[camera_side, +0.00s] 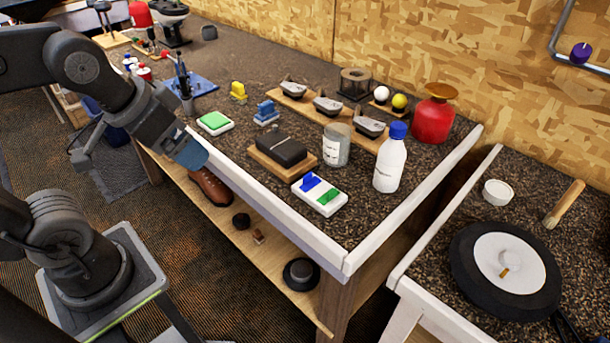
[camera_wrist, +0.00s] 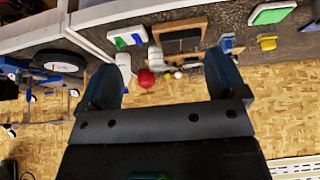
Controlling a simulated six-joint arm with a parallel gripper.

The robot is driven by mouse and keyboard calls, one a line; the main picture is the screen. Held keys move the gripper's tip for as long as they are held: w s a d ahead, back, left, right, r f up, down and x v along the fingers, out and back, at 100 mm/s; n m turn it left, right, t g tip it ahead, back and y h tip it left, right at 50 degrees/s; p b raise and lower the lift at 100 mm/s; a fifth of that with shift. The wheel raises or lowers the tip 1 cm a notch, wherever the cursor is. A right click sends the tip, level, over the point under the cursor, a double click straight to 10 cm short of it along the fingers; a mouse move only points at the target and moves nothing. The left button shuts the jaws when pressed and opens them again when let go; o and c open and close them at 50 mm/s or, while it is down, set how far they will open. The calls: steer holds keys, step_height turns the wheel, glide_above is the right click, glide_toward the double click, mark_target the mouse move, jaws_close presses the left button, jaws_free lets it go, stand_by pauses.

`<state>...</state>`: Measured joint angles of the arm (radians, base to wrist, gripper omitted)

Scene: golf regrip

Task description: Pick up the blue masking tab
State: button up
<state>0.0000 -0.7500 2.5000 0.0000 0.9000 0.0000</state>
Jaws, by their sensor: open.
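A small blue stepped block (camera_side: 266,112), which looks like the blue masking tab, stands on the dark speckled bench top. It also shows in the wrist view (camera_wrist: 227,42), close to the tip of the right finger. A similar yellow block (camera_side: 237,91) stands behind it and to its left. A white tray (camera_side: 334,206) near the bench's front edge also carries a flat blue piece (camera_side: 311,182) and a green piece (camera_side: 329,196). My gripper (camera_side: 192,155) is at the bench's left front edge, apart from the block. In the wrist view its blue fingers (camera_wrist: 162,68) are wide apart and empty.
A white holder with a green pad (camera_side: 215,121) lies between my gripper and the blue block. A black box on a wooden base (camera_side: 282,150), a glass jar (camera_side: 336,145) and a white bottle (camera_side: 390,160) stand to the right. Club heads (camera_side: 328,106) line a wooden rack behind.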

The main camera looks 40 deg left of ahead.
steer(key=shift+c, duration=0.3)
steer(key=c, duration=0.6)
steer(key=m+g, duration=0.6)
steer(key=m, duration=1.2)
glide_above(308, 175)
steer(key=f, duration=0.9)
steer(key=shift+w+a+f, duration=0.1)
steer(key=shift+a, duration=0.15)
steer(key=shift+d+f, duration=0.2)
steer(key=shift+f, duration=2.45)
